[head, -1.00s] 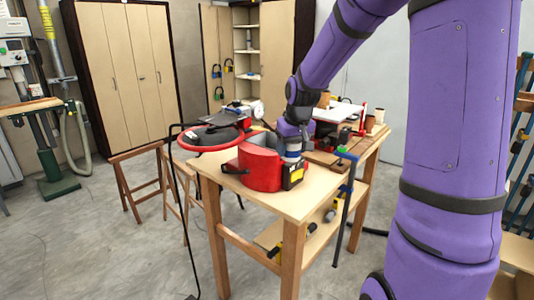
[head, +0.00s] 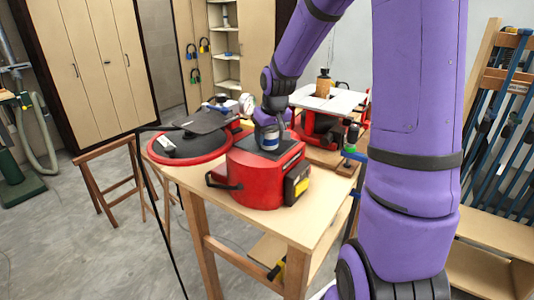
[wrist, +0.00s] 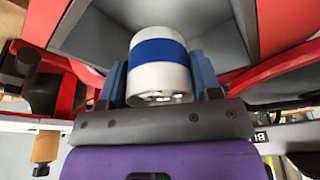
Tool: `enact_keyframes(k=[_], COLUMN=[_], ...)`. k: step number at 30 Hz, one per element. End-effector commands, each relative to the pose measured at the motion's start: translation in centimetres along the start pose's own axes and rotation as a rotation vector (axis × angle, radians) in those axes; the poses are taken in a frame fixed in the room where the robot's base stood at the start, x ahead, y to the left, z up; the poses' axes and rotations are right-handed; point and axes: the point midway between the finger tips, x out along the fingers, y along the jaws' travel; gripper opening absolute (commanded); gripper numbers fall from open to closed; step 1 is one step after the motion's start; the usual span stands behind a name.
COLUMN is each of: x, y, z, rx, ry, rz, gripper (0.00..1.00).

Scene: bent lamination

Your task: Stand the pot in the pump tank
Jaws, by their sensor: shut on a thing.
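The pot is a white cylinder with a blue band (head: 269,141). My gripper (head: 268,133) is shut on it and holds it about upright over the dark opening of the red pump tank (head: 250,187). In the wrist view the pot (wrist: 158,50) sits between the blue fingers of my gripper (wrist: 160,78), and the tank's grey inner walls (wrist: 95,35) show behind it. The pot's lower end is at the opening in the head view. I cannot tell whether it touches the tank floor.
A round black lid-like piece with a red rim (head: 188,146) lies left of the tank on the wooden table (head: 225,210). A red machine with a white top (head: 330,98) stands behind right. Wooden trestles (head: 105,160) stand to the left.

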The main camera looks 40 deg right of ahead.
Motion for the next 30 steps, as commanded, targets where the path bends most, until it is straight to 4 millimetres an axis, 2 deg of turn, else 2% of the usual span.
enact_keyframes(k=[3, 8, 16, 28, 29, 30], x=[1.5, 2.3, 5.4, 5.8, 5.8, 5.8], y=[0.0, 0.0, 0.0, 0.0, 0.0, 0.0], z=[0.5, 0.7, 1.6, 1.6, 1.6, 1.6], rx=[-0.002, -0.001, -0.002, -0.002, -0.002, -0.001], ry=[-0.003, -0.001, -0.002, 0.0, 0.0, 0.0], rz=[-0.001, 0.0, -0.001, 0.0, 0.0, 0.0], gripper=[0.33, 0.33, 0.33, 0.33, 0.65, 0.69])
